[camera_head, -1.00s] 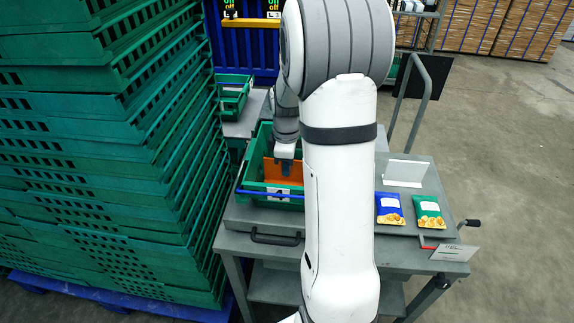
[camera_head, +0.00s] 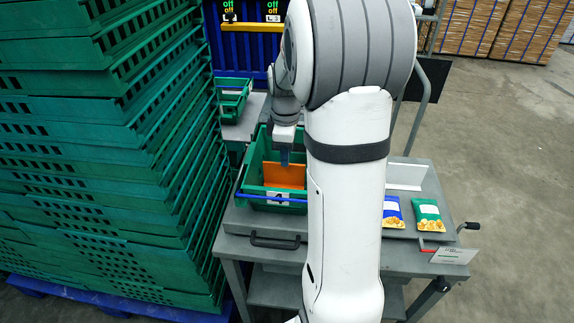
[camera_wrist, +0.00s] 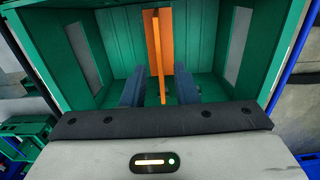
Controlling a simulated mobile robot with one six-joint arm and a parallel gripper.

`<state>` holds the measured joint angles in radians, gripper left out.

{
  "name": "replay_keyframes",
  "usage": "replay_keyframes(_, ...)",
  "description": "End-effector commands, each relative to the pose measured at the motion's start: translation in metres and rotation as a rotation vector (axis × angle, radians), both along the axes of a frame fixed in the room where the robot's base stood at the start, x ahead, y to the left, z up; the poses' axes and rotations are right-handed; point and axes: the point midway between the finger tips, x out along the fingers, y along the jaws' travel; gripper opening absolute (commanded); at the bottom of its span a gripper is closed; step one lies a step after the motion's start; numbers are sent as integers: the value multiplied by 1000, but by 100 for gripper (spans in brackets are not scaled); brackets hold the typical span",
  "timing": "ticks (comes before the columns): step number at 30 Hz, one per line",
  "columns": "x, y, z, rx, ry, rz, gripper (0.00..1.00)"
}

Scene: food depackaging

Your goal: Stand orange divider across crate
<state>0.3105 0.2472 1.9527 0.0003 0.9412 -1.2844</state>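The green crate (camera_head: 252,165) stands on the grey cart, left of my arm in the head view; its wall also shows in the wrist view (camera_wrist: 60,60). The orange divider (camera_head: 284,177) stands upright inside the crate, running across it. In the wrist view the divider (camera_wrist: 154,50) appears nearly edge-on between my two dark fingers. My gripper (camera_head: 285,158) is just above the divider's top edge in the head view. In the wrist view my gripper (camera_wrist: 159,88) is open, with a gap on both sides of the divider. The divider's lower edge is partly hidden.
A blue snack bag (camera_head: 393,213) and a green snack bag (camera_head: 428,214) lie on the cart's right side. A white panel (camera_head: 405,176) stands behind them. A tall stack of green crates (camera_head: 110,160) is close on the left. A blue bar (camera_head: 270,199) crosses the crate's front.

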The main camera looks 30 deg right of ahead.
Motion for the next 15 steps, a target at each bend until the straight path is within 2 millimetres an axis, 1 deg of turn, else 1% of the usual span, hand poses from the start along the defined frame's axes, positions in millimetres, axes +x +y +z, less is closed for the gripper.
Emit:
replay_keyframes(1, 1, 0, 12, -1, -4, 0, 27)
replay_keyframes(6, 1, 0, 42, -1, -3, 1, 27)
replay_keyframes(11, 0, 1, 56, 0, 0, -1, 27)
replay_keyframes(14, -7, 10, 64, -3, -10, -34, 27)
replay_keyframes(15, -13, 17, 67, -5, -17, -65, 27)
